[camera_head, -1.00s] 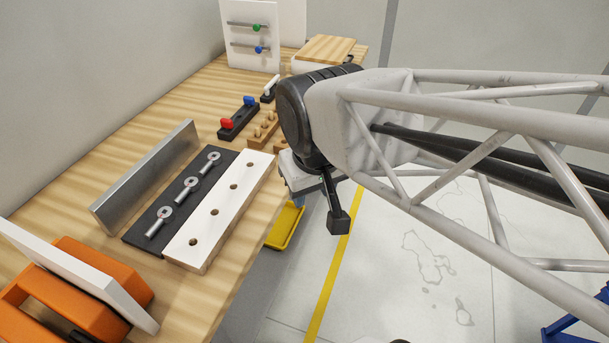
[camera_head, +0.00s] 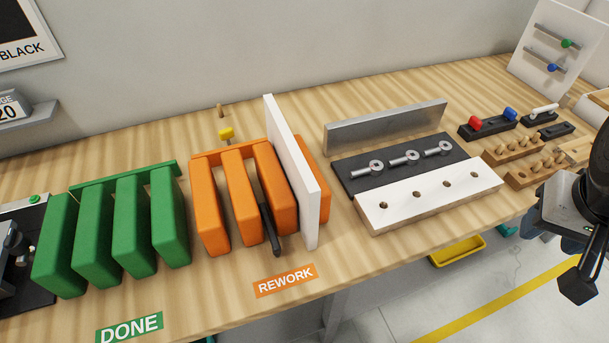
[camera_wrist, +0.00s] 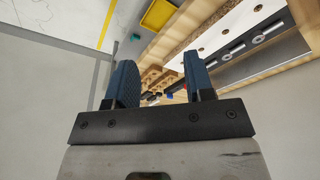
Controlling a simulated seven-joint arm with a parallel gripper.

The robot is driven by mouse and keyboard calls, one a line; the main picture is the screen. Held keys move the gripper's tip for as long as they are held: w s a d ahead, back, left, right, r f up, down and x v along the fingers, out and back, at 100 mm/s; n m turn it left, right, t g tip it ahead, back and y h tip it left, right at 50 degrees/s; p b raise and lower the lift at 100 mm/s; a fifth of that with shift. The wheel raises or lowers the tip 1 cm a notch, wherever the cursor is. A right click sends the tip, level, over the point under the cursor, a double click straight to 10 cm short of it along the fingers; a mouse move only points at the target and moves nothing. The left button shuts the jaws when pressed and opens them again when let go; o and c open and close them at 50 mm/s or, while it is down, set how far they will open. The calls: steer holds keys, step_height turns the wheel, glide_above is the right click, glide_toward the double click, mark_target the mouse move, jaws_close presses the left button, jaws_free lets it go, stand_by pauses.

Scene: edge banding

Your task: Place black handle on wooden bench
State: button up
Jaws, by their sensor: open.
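A black handle (camera_head: 270,231) stands tilted at the front of the orange rack (camera_head: 238,203) in the head view, its lower end near the wooden bench (camera_head: 225,288). I cannot tell whether it touches the bench or is attached to something in the rack. My gripper (camera_wrist: 162,78) is open in the wrist view, with its two blue fingers apart and nothing between them. It is at the right side, away from the handle. The handle does not show in the wrist view.
A white panel (camera_head: 291,165) stands upright in the orange rack. A green rack (camera_head: 125,230) is to the left. A yellow bin (camera_head: 457,251) is below the bench edge.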

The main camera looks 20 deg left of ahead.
steer(key=v, duration=0.2)
steer(key=m+t+y, duration=0.7)
steer(key=m+y, duration=0.3)
steer(key=m, duration=1.7)
glide_above(277, 250)
steer(key=s+d, duration=0.4)
steer(key=f, duration=2.1)
steer(key=shift+w+a+f, duration=0.15)
steer(key=shift+w+a, duration=0.05)
